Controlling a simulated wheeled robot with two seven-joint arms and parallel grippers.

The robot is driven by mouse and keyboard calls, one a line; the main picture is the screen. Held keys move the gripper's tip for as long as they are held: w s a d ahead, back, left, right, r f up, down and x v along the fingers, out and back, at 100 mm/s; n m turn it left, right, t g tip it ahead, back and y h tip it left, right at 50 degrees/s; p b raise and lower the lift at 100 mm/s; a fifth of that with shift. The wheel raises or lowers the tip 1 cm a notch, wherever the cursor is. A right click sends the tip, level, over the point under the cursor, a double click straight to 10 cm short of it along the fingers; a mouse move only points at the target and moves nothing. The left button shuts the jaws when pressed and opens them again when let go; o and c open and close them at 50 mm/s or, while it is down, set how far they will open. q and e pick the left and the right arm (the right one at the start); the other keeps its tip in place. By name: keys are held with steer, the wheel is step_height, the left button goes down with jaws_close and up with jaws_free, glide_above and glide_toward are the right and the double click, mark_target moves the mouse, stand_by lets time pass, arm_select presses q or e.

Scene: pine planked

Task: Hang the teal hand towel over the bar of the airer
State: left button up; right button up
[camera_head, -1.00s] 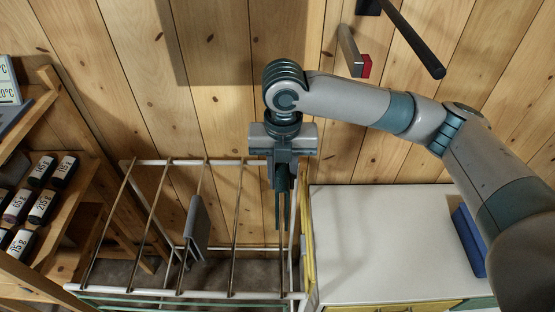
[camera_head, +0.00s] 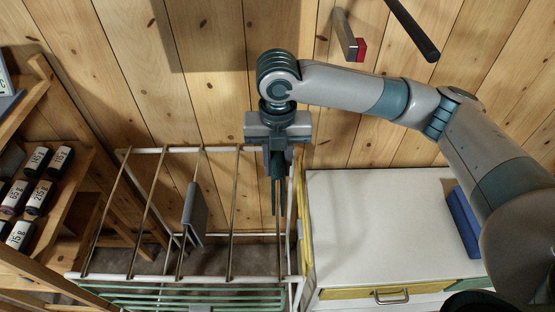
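The teal hand towel (camera_head: 276,198) shows as a narrow dark teal strip, seen nearly edge-on, hanging below my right gripper (camera_head: 278,172). The gripper points down over the right end of the white-framed airer (camera_head: 165,151), and its fingers look shut on the towel's top. The towel is at or just beside the airer's rightmost bar (camera_head: 283,235); whether it straddles or touches that bar I cannot tell. My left gripper is not in view.
A grey cloth (camera_head: 194,212) hangs over a middle bar of the airer. A white-topped cabinet (camera_head: 375,220) stands close on the right, with a blue item (camera_head: 464,222) on it. A wooden shelf (camera_head: 75,190) with dark bottles is on the left. The plank wall is behind.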

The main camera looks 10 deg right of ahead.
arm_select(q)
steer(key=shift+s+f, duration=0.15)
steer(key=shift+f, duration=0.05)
arm_select(e)
steer(key=shift+f, duration=0.9)
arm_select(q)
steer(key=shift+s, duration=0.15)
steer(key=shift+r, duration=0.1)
arm_select(e)
steer(key=shift+d, duration=0.1)
